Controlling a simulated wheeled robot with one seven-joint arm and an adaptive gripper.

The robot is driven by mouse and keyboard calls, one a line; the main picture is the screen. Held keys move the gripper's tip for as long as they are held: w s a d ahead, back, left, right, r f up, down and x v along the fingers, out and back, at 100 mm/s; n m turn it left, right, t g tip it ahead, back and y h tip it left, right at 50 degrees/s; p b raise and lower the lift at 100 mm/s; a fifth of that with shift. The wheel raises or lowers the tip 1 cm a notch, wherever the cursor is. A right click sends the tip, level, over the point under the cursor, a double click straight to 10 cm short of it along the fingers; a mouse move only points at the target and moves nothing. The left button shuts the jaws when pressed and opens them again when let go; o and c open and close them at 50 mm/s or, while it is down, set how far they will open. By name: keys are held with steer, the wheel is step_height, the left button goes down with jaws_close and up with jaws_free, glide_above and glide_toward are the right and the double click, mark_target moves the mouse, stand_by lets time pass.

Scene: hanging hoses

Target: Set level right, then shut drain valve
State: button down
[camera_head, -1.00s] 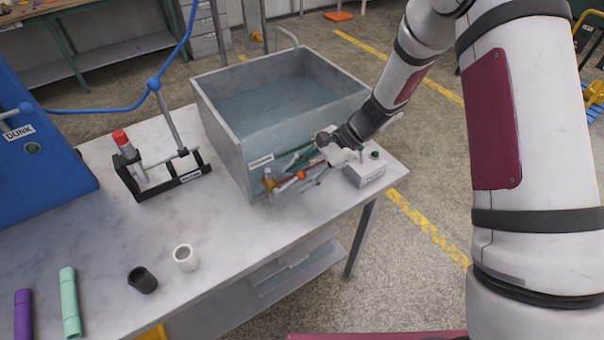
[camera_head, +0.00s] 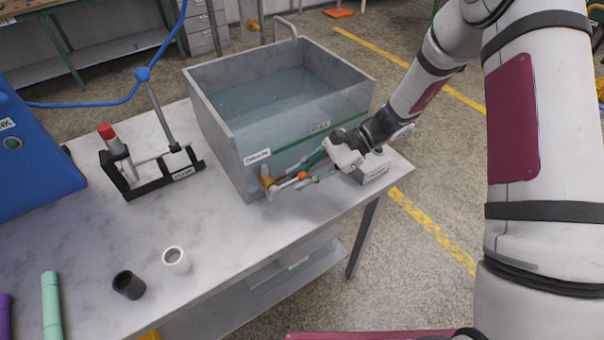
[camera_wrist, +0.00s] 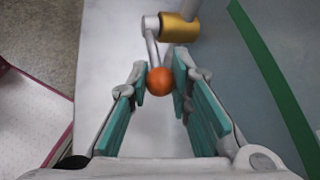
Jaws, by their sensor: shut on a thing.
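The clear-fronted tank (camera_head: 205,115) holds water and has a green level line (camera_head: 352,128) across its front. Whether the water surface matches that line is hard to tell. The brass drain valve (camera_head: 267,181) sits low at the tank's front left corner; it also shows in the wrist view (camera_wrist: 180,28). Its lever ends in an orange ball knob (camera_head: 303,175), seen between my teal fingertips in the wrist view (camera_wrist: 160,82). My gripper (camera_head: 306,173) is shut on this knob, reaching in from the right along the front wall.
A grey box with a green button (camera_head: 374,171) stands right of the tank, close to my wrist. A black stand (camera_head: 165,178) is left of the tank. A black cup (camera_head: 128,285) and a white cup (camera_head: 176,260) stand on the table's front part.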

stand_by(0.3)
steer(key=c, duration=1.4)
jaws_free()
steer(key=shift+f, duration=0.1)
steer(key=v, duration=1.2)
steer(key=shift+d+f, duration=0.1)
